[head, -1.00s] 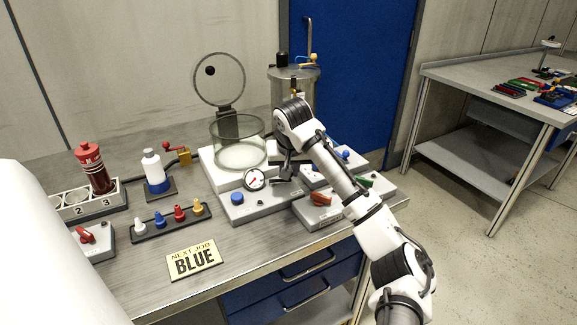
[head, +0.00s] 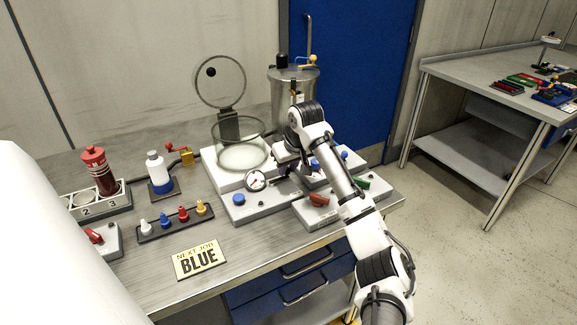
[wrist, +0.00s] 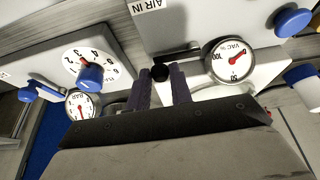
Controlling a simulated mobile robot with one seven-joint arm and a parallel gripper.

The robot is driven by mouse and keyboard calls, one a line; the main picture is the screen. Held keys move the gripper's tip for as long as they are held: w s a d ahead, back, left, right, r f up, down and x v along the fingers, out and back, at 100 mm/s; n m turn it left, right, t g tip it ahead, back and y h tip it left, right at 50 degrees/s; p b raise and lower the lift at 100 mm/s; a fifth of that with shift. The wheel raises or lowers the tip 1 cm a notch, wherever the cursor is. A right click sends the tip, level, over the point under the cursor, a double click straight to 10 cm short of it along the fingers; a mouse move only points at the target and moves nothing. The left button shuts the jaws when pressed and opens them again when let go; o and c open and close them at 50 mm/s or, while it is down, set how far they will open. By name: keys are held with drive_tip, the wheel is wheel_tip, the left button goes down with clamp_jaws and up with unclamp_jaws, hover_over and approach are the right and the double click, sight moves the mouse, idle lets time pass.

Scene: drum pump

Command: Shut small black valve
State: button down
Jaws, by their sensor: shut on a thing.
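The small black valve shows in the wrist view as a short dark lever (wrist: 178,50) with a round black knob (wrist: 160,73), beside the grey "AIR IN" box. My gripper (wrist: 160,84) has its two dark fingers on either side of the knob, shut on it. In the head view my gripper (head: 284,168) is low over the bench, just right of the vacuum gauge (head: 255,180), and hides the valve. The vacuum gauge also shows in the wrist view (wrist: 231,61), to the right of the fingers.
A glass chamber (head: 240,150) with its lid raised stands behind the gauge. A blue knob (head: 239,199) sits left of it. A dial with a blue knob (wrist: 90,76) is close left.

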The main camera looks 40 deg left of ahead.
drive_tip(key=c, duration=1.3)
unclamp_jaws()
drive_tip(key=shift+o, duration=0.2)
drive_tip(key=b+v, duration=0.2)
drive_tip(key=v, duration=1.1)
drive_tip(key=shift+d+r+b, duration=0.25)
drive_tip(key=shift+r+b, duration=0.05)
drive_tip(key=shift+r, duration=0.05)
drive_tip(key=shift+s+a, duration=0.1)
drive_tip(key=shift+a, duration=0.05)
